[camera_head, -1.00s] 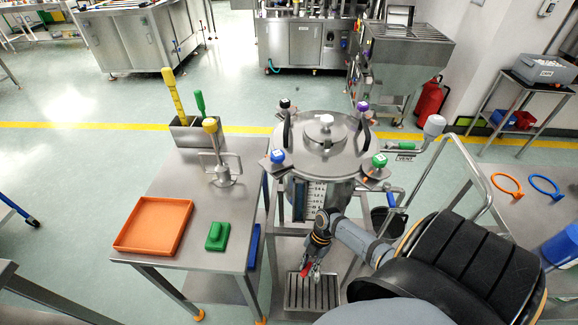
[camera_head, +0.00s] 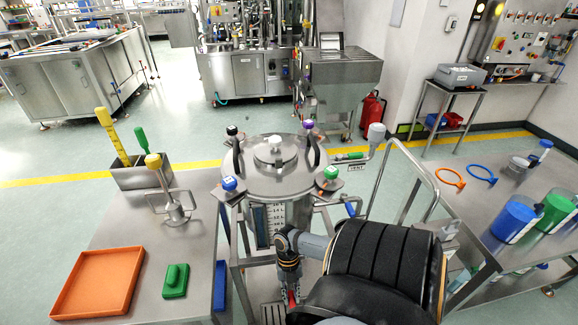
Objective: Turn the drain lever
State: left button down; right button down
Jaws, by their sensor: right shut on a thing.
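The steel tank (camera_head: 272,175) stands in a frame in the middle, with a round lid and a scale on its front. My right gripper (camera_head: 291,295) points down low in front of the tank. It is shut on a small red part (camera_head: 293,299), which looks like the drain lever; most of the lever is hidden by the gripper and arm. The lever's angle cannot be told. My left gripper is out of view.
A slotted drain tray (camera_head: 272,313) lies below. The left table holds an orange tray (camera_head: 98,283), a green block (camera_head: 175,281) and a stirrer (camera_head: 173,205). The right table (camera_head: 480,225) holds blue and green containers. A bent rail (camera_head: 405,170) stands right of the tank.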

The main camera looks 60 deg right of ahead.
dwell(0.4)
jog(key=c, duration=1.2)
grip_release()
notch_tip(320, 180, up, 10)
